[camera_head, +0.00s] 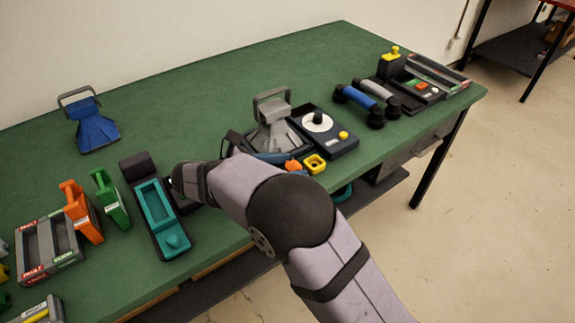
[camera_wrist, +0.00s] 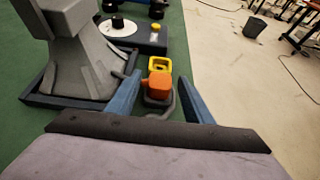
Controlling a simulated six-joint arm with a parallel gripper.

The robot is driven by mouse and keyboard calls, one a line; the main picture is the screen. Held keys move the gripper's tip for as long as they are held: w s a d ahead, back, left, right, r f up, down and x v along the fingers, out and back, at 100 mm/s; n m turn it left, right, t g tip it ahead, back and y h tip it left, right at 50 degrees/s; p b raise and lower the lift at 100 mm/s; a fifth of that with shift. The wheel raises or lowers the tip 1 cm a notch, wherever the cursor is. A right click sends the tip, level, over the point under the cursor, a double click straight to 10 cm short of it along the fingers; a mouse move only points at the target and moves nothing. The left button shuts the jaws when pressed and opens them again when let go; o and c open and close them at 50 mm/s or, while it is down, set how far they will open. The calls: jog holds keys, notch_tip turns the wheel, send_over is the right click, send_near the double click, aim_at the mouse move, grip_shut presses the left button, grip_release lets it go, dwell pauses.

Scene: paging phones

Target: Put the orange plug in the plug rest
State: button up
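The orange plug (camera_wrist: 159,84) stands near the table's front edge, on a dark grey base with a dark loop on its near side. The plug also shows in the head view (camera_head: 293,165). My gripper (camera_wrist: 160,79) is open, its two blue fingers on either side of the plug with a gap on each side. In the head view one blue finger (camera_head: 270,157) shows beside the plug; my arm hides the rest. A yellow square block with a dark opening (camera_wrist: 160,63) sits just beyond the plug; it also shows in the head view (camera_head: 315,164). I cannot tell whether it is the plug rest.
A grey device in a dark tray (camera_wrist: 75,70) stands close left of my fingers. A dark blue dial box (camera_head: 325,130) lies beyond it. Blue and grey handsets (camera_head: 365,98) lie farther right. A teal-topped device (camera_head: 157,205) is at left. The table edge is close on the right.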

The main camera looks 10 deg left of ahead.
jog(key=shift+s+a+r, duration=0.1)
jog(key=shift+r, duration=0.25)
jog(key=v, duration=1.1)
jog(key=shift+s+a, duration=0.25)
jog(key=shift+d+r, duration=0.1)
dwell(0.6)
jog(key=d+r+m+g+y+p, duration=0.15)
jog(key=d+m+g+p, duration=0.6)
jog(key=d, duration=1.15)
jog(key=s+d+m+g+y+p, duration=0.1)
jog(key=s+d+m+y+p, duration=0.6)
jog(key=s+d+m, duration=0.5)
jog(key=s+m+p, duration=0.2)
jog(key=m, duration=0.5)
jog(key=shift+s+d+r, duration=0.2)
jog(key=shift+d+r, duration=0.15)
jog(key=shift+d, duration=0.05)
